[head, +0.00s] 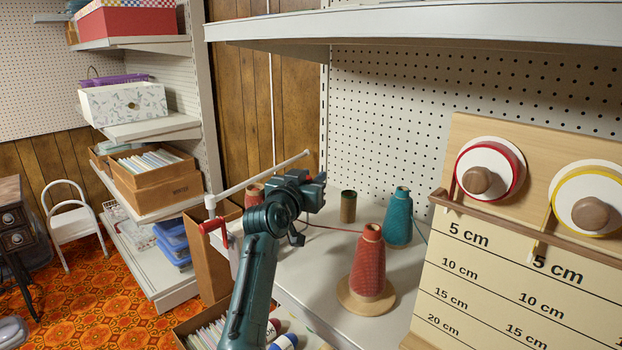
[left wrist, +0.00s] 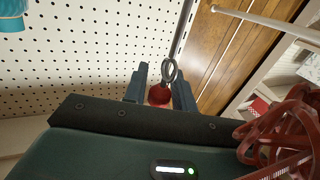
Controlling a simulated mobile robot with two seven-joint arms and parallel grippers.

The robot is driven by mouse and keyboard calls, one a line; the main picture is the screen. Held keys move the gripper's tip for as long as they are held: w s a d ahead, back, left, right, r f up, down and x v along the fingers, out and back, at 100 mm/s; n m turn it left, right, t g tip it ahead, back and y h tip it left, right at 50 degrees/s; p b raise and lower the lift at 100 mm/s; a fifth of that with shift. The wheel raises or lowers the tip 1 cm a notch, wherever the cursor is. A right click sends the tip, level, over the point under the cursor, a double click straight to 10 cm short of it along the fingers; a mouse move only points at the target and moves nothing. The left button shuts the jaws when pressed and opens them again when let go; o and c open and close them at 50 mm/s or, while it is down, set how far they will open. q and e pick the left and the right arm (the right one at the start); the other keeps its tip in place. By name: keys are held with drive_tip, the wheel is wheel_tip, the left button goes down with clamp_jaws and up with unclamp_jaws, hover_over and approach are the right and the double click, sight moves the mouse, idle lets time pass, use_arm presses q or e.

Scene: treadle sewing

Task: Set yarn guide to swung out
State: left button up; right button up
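A small red knob (left wrist: 159,95) with a grey metal ring (left wrist: 169,70) above it shows between my left gripper's fingers in the left wrist view; it looks like part of the yarn guide. My left gripper (left wrist: 160,88) has one finger on each side of the knob. The knob nearly fills the gap, but I cannot tell whether the fingers press on it. In the head view the left gripper (head: 316,186) is just below the right end of a thin white rod (head: 262,176). This rod also crosses the upper right of the left wrist view (left wrist: 262,21). My right gripper is not in view.
A red yarn cone (head: 369,262) on a wooden disc, a teal cone (head: 398,217) and a small dark green spool (head: 348,206) stand right of the gripper. A measuring board (head: 500,285) stands at the right. A white shelf (head: 420,22) hangs overhead.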

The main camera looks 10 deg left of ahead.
use_arm(q)
clamp_jaws()
